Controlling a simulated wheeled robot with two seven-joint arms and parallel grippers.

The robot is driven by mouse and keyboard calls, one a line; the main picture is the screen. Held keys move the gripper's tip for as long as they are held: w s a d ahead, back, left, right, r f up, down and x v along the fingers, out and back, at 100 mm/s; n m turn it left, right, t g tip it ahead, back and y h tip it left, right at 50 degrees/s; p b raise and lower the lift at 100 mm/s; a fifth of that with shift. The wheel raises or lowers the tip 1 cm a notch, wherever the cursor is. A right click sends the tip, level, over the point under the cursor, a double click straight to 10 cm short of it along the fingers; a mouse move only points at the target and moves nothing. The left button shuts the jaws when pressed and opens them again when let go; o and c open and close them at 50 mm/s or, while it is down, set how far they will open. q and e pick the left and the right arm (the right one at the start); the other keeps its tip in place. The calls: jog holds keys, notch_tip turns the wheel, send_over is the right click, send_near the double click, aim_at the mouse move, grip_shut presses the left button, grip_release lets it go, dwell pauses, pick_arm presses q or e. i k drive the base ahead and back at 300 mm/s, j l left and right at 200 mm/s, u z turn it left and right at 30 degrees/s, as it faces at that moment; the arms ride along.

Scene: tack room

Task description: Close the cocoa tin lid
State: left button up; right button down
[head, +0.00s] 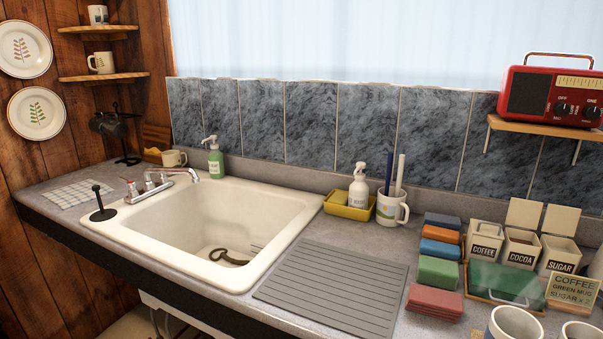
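The cocoa tin (520,252) is a small cream box with a dark "COCOA" label, standing on the counter at the right between two similar tins. A square cream lid (525,213) stands upright behind it, so the cocoa tin looks open. The coffee tin (486,247) is to its left and looks closed, with a handle on top. The sugar tin (559,258) is to its right, with another raised lid (562,220) behind it. Neither of my grippers shows in the head view.
A green glass-like panel (500,283) and a note card (572,291) stand in front of the tins. Coloured stacks (438,271) are left of them. Mugs (514,324) are at the front right edge. A red radio (550,95) sits on a shelf above. The ribbed drainboard (335,287) is clear.

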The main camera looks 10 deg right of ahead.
aim_at(525, 214)
jog(key=z, duration=1.4)
jog(key=i+j+z, duration=0.4)
jog(key=k+l, duration=0.05)
jog(key=k, duration=0.05)
